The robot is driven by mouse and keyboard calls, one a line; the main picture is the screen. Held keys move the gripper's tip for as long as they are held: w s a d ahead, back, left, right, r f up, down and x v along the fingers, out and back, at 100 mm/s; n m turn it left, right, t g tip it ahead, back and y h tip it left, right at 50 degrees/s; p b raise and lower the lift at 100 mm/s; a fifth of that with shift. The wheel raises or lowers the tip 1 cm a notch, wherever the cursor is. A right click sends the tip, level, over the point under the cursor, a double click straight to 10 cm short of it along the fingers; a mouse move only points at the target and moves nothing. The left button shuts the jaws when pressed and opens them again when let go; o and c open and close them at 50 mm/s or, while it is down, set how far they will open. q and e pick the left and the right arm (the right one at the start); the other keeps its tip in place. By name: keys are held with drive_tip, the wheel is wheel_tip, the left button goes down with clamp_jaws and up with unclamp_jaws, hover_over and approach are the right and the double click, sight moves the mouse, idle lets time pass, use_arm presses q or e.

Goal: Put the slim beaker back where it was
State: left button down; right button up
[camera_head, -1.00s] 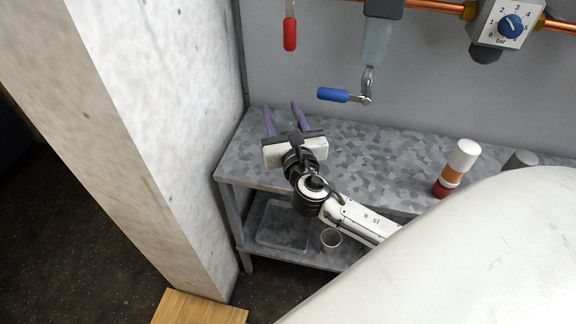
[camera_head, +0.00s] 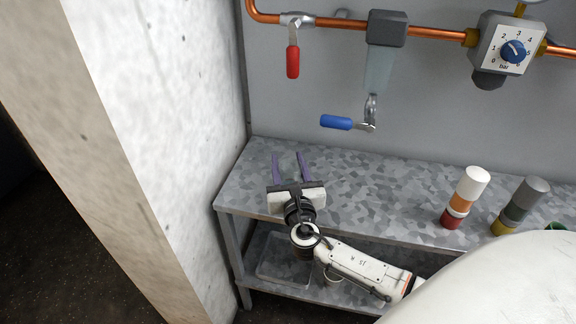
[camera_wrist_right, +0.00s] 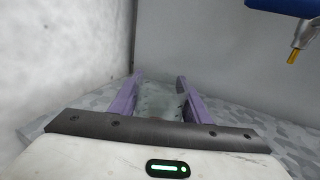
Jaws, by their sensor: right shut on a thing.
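My right gripper (camera_head: 290,160) is over the left end of the metal bench top (camera_head: 385,178), near the concrete pillar. Its two purple fingers are shut on a clear, see-through slim beaker (camera_wrist_right: 160,100), which shows faintly between them in the right wrist view. In the head view the beaker is barely visible. I cannot tell whether its base touches the bench top. My left gripper is not in view.
A white, orange and red cylinder (camera_head: 465,198) and a grey and yellow one (camera_head: 520,205) stand on the bench's right. Above hang a blue-handled tap (camera_head: 337,122) and a red-handled valve (camera_head: 293,62). The pillar (camera_head: 190,120) bounds the left. A clear tray (camera_head: 283,262) lies below.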

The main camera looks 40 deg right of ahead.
sight(292, 181)
drive_tip(key=o, duration=1.1)
drive_tip(key=shift+r, duration=0.15)
drive_tip(key=shift+s+a, duration=0.2)
drive_tip(key=shift+s, duration=0.1)
drive_tip(key=v, duration=1.1)
drive_tip(key=shift+s, duration=0.15)
